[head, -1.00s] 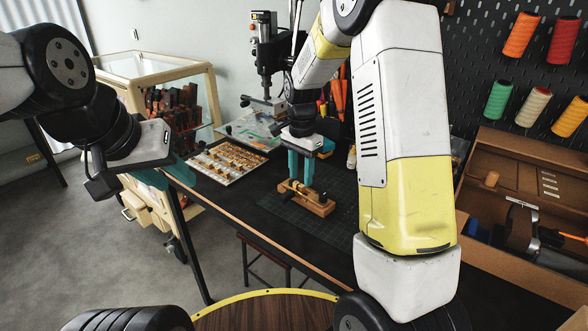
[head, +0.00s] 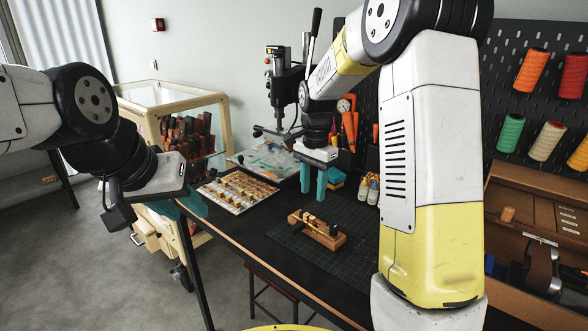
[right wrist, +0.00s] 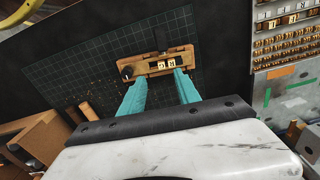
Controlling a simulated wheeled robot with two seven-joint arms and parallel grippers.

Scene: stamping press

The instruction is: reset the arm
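My right gripper (head: 313,187) is raised above the black table, with its two teal fingers apart and nothing between them. The wooden type holder (head: 331,238) lies on the green gridded mat (head: 291,242), below the fingertips and apart from them. In the right wrist view, the open fingers (right wrist: 159,78) point toward the holder (right wrist: 180,58), which carries small letter blocks (right wrist: 167,64). My left gripper (head: 191,203) hangs at the left, off the table's left edge. Its teal fingers are partly hidden behind its own body, so its opening cannot be told.
The stamping press (head: 286,92) stands at the back. A wooden tool case (head: 541,188) is at the right, a glass-topped cabinet (head: 137,107) at the left.

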